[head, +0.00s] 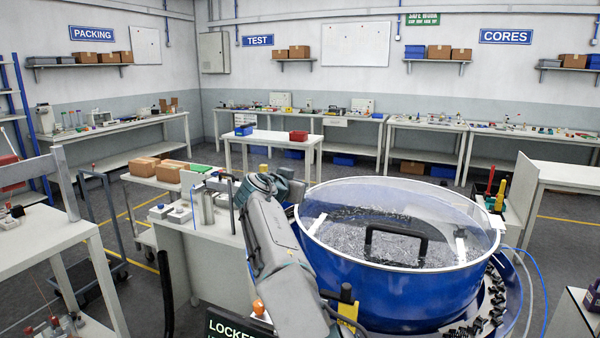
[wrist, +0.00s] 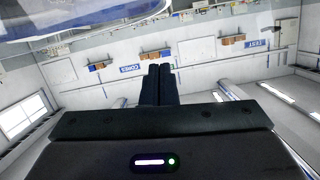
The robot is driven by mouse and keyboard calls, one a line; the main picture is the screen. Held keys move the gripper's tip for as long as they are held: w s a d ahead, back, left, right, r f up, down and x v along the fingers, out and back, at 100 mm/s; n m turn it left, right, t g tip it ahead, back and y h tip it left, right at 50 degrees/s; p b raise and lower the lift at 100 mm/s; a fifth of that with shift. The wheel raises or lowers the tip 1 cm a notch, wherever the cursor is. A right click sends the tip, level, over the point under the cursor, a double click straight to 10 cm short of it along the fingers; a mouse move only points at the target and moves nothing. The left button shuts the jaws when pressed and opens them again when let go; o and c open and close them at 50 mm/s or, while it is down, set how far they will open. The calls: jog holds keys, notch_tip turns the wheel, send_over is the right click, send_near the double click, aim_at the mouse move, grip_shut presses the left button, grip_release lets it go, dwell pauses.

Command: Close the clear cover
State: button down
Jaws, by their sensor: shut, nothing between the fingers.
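The clear cover (head: 340,238) is a see-through disc with a black bar handle (head: 396,232) and two white strips. It lies over the top of the big blue bowl (head: 385,295), and grey metal parts show through it. I cannot tell whether any gap is left between cover and rim. In the wrist view the blue bowl's side (wrist: 85,18) fills the top left corner. My gripper (wrist: 158,68) points out into the room with its two dark fingers together, empty and apart from the bowl. In the head view I cannot make out its fingertips.
Dark connectors (head: 478,325) lie on the track around the bowl's right foot. A bench (head: 205,245) with small fixtures stands left of the bowl. A red and a yellow upright tool (head: 501,193) stand behind its right rim. Open floor (head: 555,245) lies to the right.

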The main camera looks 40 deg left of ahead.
jog(key=shift+a+f, duration=0.1)
jog(key=shift+f, duration=0.4)
jog(key=shift+r, duration=0.15)
jog(key=s+d+r+b, duration=0.2)
jog(key=s+r, duration=0.4)
jog(key=s, duration=0.3)
jog(key=shift+s+b, duration=0.25)
jog(key=shift+b, duration=0.2)
jog(key=shift+d, duration=0.15)
